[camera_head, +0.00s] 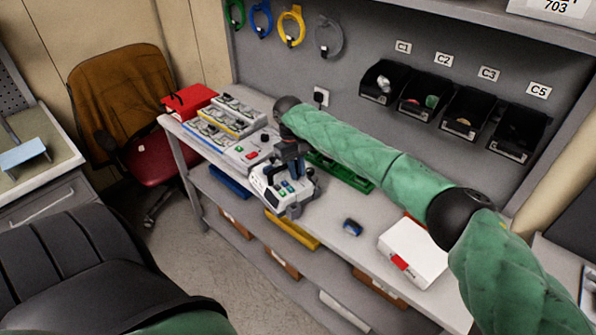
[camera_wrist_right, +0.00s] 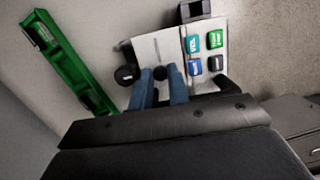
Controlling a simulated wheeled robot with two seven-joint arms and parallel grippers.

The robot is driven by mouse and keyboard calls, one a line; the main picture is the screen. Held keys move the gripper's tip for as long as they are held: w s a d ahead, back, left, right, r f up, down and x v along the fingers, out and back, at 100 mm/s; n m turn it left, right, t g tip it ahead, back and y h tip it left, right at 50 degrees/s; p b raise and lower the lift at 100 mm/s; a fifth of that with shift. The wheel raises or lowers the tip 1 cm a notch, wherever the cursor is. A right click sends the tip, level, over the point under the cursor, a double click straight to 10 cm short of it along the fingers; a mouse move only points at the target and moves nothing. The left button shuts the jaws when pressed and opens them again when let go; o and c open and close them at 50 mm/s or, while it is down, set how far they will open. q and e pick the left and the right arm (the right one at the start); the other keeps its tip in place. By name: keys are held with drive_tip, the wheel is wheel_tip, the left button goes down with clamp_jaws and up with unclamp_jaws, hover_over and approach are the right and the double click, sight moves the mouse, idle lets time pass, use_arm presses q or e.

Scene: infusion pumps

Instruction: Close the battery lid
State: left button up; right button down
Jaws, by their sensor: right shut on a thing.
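A white infusion pump (camera_head: 273,192) with several blue and green buttons sits near the front edge of the bench. In the right wrist view the pump (camera_wrist_right: 162,45) lies just beyond my fingers. My right gripper (camera_head: 295,170) reaches down onto its far side. In the wrist view my right gripper (camera_wrist_right: 161,74) has its two blue fingers close together around a small dark part at the pump's edge. I cannot tell whether that part belongs to the battery lid; the lid is not clearly visible. My left gripper is out of view.
A green tray (camera_head: 340,172) lies behind the pump. Left are a grey device (camera_head: 250,151) and a red box (camera_head: 189,100). A small blue item (camera_head: 352,227) and a white box (camera_head: 413,252) lie right, with clear bench between. Black bins (camera_head: 424,94) hang on the back wall.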

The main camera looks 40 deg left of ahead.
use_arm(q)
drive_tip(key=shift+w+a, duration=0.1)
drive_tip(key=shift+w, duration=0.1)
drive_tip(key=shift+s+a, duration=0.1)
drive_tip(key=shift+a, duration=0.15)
